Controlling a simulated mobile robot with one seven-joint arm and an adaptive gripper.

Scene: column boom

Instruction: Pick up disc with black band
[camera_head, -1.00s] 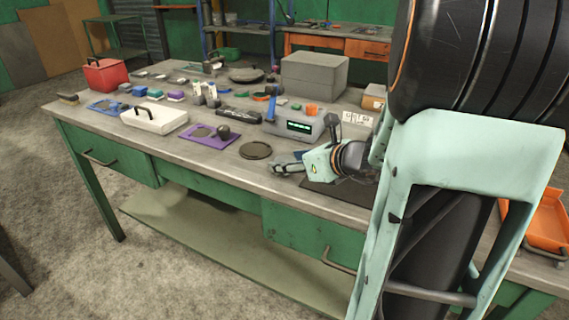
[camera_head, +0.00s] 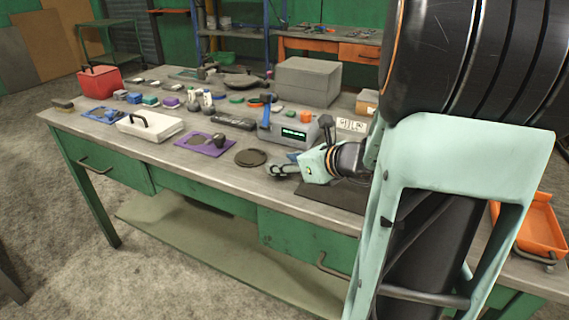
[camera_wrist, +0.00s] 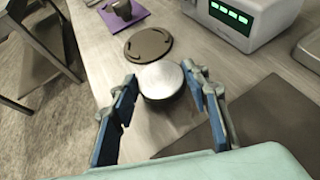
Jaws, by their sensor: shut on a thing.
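A round disc with a pale silvery top and a dark edge (camera_wrist: 161,79) sits between the fingertips of my gripper (camera_wrist: 160,84) in the wrist view. The blue-padded fingers touch it on both sides, so my gripper is shut on it. In the head view my gripper (camera_head: 284,170) is low over the front part of the workbench (camera_head: 225,172). The disc cannot be made out clearly there. I cannot tell whether the disc is lifted off the bench top.
A dark round plate (camera_wrist: 148,44) lies just beyond the disc. A purple tray (camera_head: 205,145) is left of it. A grey device with a green display (camera_head: 291,131) stands behind my gripper. A dark mat (camera_head: 330,196) lies to the right. An orange bin (camera_head: 541,226) is far right.

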